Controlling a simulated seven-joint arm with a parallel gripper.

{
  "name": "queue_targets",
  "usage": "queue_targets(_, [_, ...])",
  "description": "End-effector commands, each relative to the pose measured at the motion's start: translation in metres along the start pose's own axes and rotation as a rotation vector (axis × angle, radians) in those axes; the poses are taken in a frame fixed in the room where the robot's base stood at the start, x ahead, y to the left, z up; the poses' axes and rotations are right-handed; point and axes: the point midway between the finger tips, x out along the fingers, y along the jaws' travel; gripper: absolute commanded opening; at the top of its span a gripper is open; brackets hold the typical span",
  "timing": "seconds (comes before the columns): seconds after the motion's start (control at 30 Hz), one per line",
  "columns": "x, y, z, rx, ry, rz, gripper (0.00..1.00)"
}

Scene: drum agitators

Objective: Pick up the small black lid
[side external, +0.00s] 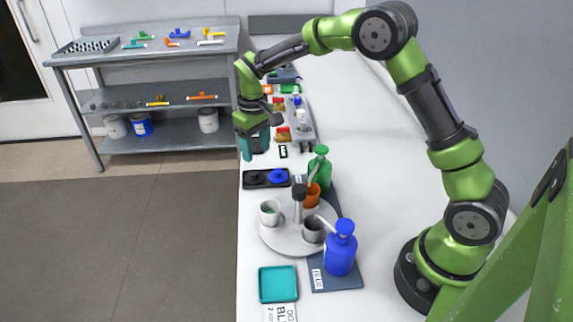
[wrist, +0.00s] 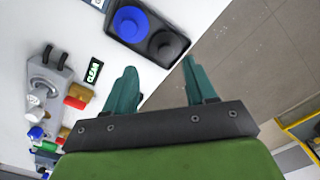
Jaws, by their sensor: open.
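The small black lid (wrist: 166,45) sits in a dark tray (wrist: 140,51) beside a blue lid (wrist: 129,22) in the wrist view. In the side view the black lid (side external: 256,178) is in the left part of the tray, with the blue lid (side external: 278,176) to its right. My gripper (wrist: 158,82) is open and empty, its teal fingers spread apart. The black lid lies beyond the fingertips in the wrist view, not between them. In the side view my gripper (side external: 254,147) is above the table's left edge, behind the tray.
A round turntable (side external: 283,241) with cups stands in front of the tray. A green bottle (side external: 320,170) and a blue bottle (side external: 340,250) stand on its right. A CLEAR label (wrist: 94,73) and a grey fixture (wrist: 47,86) are near the tray. The table edge is close.

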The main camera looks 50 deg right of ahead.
Motion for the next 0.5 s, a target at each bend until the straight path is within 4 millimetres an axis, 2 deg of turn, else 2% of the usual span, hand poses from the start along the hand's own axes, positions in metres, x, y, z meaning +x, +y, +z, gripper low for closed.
queue_targets(0.1, [0.016,0.0,0.0,0.001,-0.002,0.0,0.56])
queue_targets(0.3, [0.029,-0.002,-0.002,0.0,0.0,-0.001,0.56])
queue_targets(0.5, [0.058,-0.008,-0.008,0.0,-0.002,0.0,0.56])
